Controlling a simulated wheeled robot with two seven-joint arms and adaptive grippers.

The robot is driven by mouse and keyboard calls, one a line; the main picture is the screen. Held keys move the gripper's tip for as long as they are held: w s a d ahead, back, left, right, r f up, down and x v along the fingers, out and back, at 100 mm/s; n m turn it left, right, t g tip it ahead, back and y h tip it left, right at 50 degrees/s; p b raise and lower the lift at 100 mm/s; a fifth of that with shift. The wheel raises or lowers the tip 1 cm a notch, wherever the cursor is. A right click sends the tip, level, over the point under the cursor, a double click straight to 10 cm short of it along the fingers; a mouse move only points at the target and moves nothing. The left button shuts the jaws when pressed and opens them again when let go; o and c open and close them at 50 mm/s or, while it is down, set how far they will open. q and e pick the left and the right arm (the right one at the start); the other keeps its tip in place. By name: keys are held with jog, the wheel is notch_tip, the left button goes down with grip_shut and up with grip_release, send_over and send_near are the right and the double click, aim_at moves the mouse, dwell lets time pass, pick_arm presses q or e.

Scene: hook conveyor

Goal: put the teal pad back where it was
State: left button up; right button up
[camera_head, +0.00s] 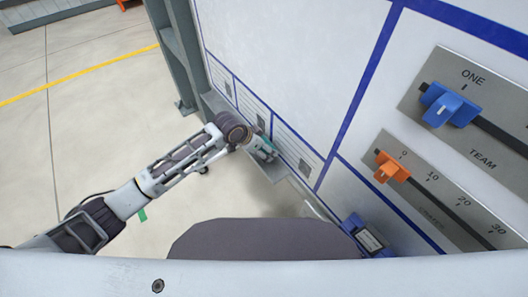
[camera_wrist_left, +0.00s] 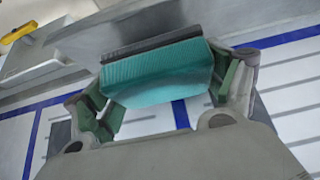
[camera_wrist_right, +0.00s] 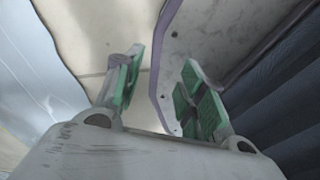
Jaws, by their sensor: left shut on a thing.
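The teal pad (camera_wrist_left: 158,78), with a dark strip along its upper edge, sits between the fingers of my left gripper in the left wrist view. My left gripper (camera_head: 264,150) is shut on it, close to the white board near the ledge at its foot. In the head view only a small teal bit of the pad shows. In the left wrist view a grey surface (camera_wrist_left: 125,28) lies right behind the dark strip; I cannot tell whether they touch. My right gripper (camera_wrist_right: 162,82) is open and empty in the right wrist view.
The white board (camera_head: 290,60) has blue lines and cards. A grey ledge (camera_head: 272,170) runs along its foot. A blue slider (camera_head: 449,104) and an orange slider (camera_head: 391,167) stick out at the right. A blue device (camera_head: 368,238) is low on the board. Open floor lies left.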

pick_arm(q)
jog(key=shift+f, duration=1.55)
jog(key=shift+d+f, duration=0.15)
jog(key=shift+f, duration=0.35)
jog(key=o, duration=0.8)
jog(key=shift+r, duration=0.15)
jog(key=shift+p+v, duration=0.3)
jog(key=shift+v, duration=5.65)
